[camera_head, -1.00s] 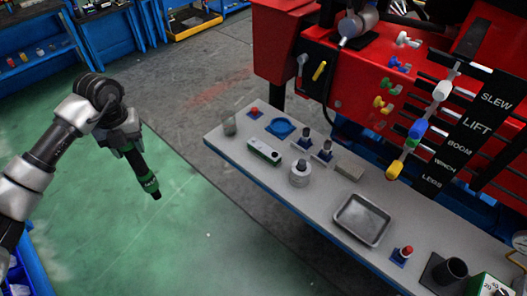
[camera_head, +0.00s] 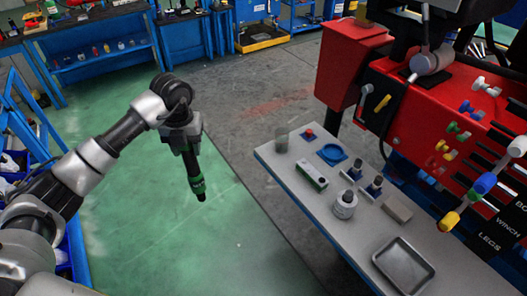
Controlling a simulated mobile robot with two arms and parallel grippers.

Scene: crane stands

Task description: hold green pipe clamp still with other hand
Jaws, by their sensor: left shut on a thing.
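My left gripper (camera_head: 181,138) comes in from the left and points downward. It is shut on a dark cylindrical tool with a green band (camera_head: 198,186), which hangs nearly upright, leaning slightly, over the green floor. The tool is clear of the bench, to its left. I cannot tell whether this green-banded piece is the green pipe clamp. A small green and white block (camera_head: 313,175) lies on the grey bench and could also be it; nothing touches it. My right gripper is not in view.
A red machine with coloured levers (camera_head: 482,183) stands behind. The green floor (camera_head: 140,235) is open.

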